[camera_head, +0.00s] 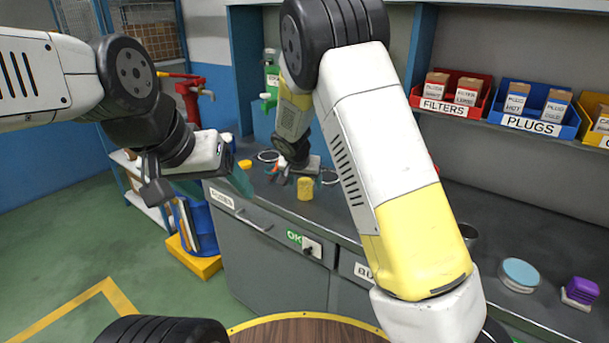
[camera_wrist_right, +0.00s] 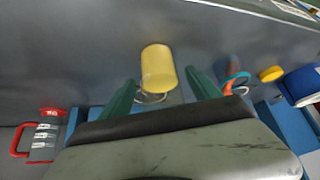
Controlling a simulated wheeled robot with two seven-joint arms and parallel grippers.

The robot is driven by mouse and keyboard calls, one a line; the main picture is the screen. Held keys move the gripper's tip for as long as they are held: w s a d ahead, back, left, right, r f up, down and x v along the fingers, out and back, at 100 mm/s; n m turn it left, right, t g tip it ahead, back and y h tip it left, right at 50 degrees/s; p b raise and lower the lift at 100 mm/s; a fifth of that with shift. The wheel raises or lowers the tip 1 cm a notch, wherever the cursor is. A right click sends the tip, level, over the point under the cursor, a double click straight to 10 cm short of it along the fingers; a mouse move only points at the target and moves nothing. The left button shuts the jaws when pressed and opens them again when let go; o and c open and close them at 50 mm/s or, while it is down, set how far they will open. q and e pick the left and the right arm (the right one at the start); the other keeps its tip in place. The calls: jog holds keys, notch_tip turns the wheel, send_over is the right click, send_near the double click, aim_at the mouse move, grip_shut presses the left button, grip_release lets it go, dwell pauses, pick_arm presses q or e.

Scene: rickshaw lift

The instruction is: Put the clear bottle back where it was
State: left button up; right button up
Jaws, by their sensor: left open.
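I cannot make out a clear bottle in either view. My left gripper (camera_head: 215,184) is open and hangs empty in front of the bench's left end. My right gripper (camera_head: 292,181) is low over the bench, partly hidden by its own wrist. In the right wrist view its two dark green fingers (camera_wrist_right: 160,92) are spread apart. A yellow cylinder (camera_wrist_right: 158,68) shows between and beyond them, and no finger visibly touches it. The yellow cylinder (camera_head: 305,189) also stands near the bench's front edge. A thin pale ring (camera_wrist_right: 150,98) shows below it; I cannot tell what it is.
The dark bench (camera_head: 450,215) carries a blue-topped round tin (camera_head: 520,272) and a purple block (camera_head: 581,290) at right. A green bottle (camera_head: 271,75) is at the back left. Red (camera_head: 452,92) and blue (camera_head: 537,107) bins sit on the shelf. The bench's middle is mostly hidden by my right arm.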

jog(key=shift+r, duration=0.1)
jog(key=shift+r, duration=0.25)
jog(key=v, duration=1.1)
jog(key=s+d+r+g+y, duration=0.1)
jog(key=s+d+r, duration=0.3)
jog(key=s+d, duration=0.25)
jog(key=s+d+r+y, duration=0.2)
jog(key=s+d+r, duration=0.25)
jog(key=s, duration=0.25)
jog(key=s+d+r+n, duration=0.1)
jog(key=s+d, duration=0.1)
jog(key=s, duration=0.6)
jog(key=s+d+r+n, duration=0.1)
jog(key=s+d+n, duration=0.1)
jog(key=s, duration=0.6)
jog(key=shift+d+t+y, duration=0.35)
jog(key=shift+t+y, duration=0.05)
